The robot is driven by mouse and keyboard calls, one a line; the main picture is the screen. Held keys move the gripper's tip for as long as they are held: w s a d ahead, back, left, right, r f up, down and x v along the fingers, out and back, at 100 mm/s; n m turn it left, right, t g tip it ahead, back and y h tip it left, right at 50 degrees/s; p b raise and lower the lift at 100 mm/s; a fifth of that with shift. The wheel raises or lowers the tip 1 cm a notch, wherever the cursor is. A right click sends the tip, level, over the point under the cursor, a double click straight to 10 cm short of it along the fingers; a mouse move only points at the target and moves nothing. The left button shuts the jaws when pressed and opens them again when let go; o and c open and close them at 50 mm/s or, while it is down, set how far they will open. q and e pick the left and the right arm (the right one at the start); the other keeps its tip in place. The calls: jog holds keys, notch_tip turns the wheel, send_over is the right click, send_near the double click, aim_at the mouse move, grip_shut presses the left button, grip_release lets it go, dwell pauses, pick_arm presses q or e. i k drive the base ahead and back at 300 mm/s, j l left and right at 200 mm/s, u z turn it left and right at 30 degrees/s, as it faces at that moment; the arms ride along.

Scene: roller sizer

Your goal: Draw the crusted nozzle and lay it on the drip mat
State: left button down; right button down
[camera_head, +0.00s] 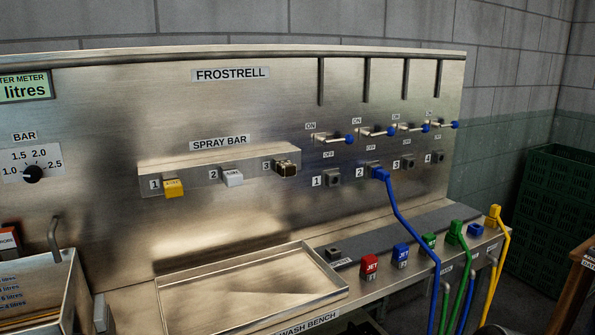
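The spray bar (217,165) on the steel panel holds three nozzles. A yellow nozzle (173,188) is in position 1 and a white nozzle (233,177) in position 2. A dark, brownish nozzle (287,169) in position 3 looks crusted. A long dark grey strip (415,229) lies along the back of the bench at right and looks like a mat; I cannot tell whether it is the drip mat. Neither of my grippers is in view.
An empty shallow steel tray (250,295) lies on the bench below the bar. Red (369,266), blue (401,255) and green jets stand along the front edge at right. A blue hose (405,222) hangs from outlet 2. A steel box (40,290) stands at left.

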aim_at(285, 169)
jog(key=i+l+u, duration=0.1)
jog(key=l, duration=1.5)
jog(key=l+u, duration=0.1)
jog(key=l, duration=1.5)
jog(key=i, duration=0.05)
